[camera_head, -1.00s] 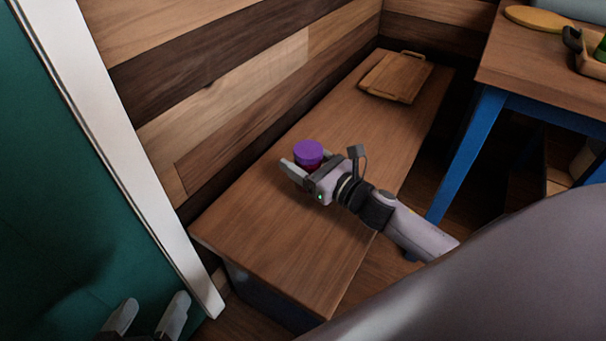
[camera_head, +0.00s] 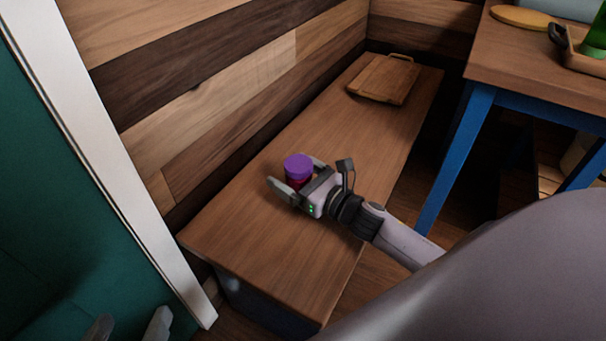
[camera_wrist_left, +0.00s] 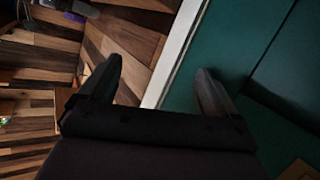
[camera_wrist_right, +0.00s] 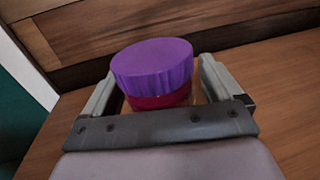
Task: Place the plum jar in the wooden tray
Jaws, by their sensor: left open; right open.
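The plum jar (camera_head: 299,168), with a purple lid and dark red body, is on the bench (camera_head: 260,240) near the wall. It is upright. My right gripper (camera_head: 296,177) is open around it, with one finger on each side. In the right wrist view the jar (camera_wrist_right: 153,72) is between the fingers; contact cannot be told. The wooden tray (camera_head: 385,80), flat with handles, lies empty at the bench's far end. My left gripper (camera_head: 130,328) is partly cut off at the bottom of the head view. The left wrist view shows its spread, empty fingers (camera_wrist_left: 158,85).
The bench between jar and tray is clear. A blue-legged table (camera_head: 535,60) stands at the right, carrying a lighter tray (camera_head: 578,62) with a green item and a yellowish board (camera_head: 522,17). A white door frame (camera_head: 115,165) and green panel are at the left.

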